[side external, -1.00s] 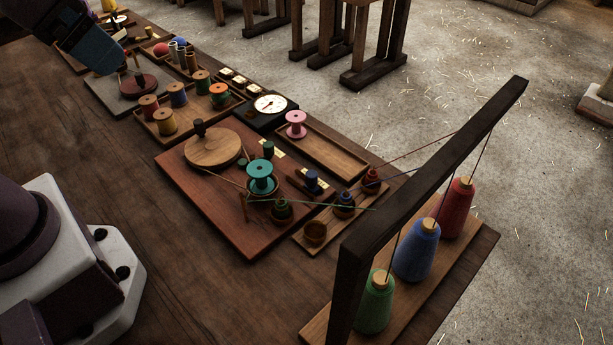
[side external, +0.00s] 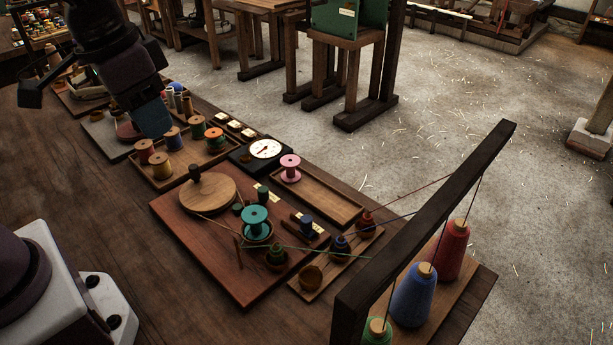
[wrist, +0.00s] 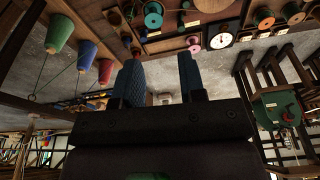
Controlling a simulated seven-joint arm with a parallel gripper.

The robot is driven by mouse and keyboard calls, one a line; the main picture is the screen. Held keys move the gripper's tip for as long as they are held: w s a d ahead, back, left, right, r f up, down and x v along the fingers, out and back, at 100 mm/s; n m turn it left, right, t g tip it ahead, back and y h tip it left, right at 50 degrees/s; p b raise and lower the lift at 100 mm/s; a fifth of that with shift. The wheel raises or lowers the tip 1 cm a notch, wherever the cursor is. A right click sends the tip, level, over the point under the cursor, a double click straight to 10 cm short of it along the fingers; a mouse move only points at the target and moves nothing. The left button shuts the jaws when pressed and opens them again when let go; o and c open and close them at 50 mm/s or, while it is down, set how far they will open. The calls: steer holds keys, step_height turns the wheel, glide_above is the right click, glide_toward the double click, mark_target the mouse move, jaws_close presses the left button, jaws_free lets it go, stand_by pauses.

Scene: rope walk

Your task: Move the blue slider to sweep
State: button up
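The blue slider (side external: 306,222) appears as a small blue knob on a short dark rail with a pale label, at the right part of the reddish-brown board (side external: 205,255). The label's wording is too small to read. My gripper (side external: 154,130) hangs in the upper left of the side view, over the spool trays and well apart from the slider. In the wrist view its two blue fingers (wrist: 159,62) stand apart with nothing between them. I cannot pick out the slider surely in the wrist view.
A teal spool (side external: 255,218), a wooden disc (side external: 208,192) and a dark green knob (side external: 263,193) share the board. Threads cross the board's right part to a dark frame (side external: 430,215) over thread cones. A dial (side external: 265,149) and a pink spool (side external: 290,166) stand behind.

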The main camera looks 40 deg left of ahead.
steer(key=w+d+f+g, duration=0.2)
steer(key=w+d+f, duration=0.2)
steer(key=w+f, duration=0.25)
glide_above(306, 218)
step_height(306, 218, down, 9)
steer(key=shift+n, duration=0.5)
steer(key=shift+f, duration=5.4)
steer(key=shift+a, duration=2.1)
steer(key=shift+d, duration=0.25)
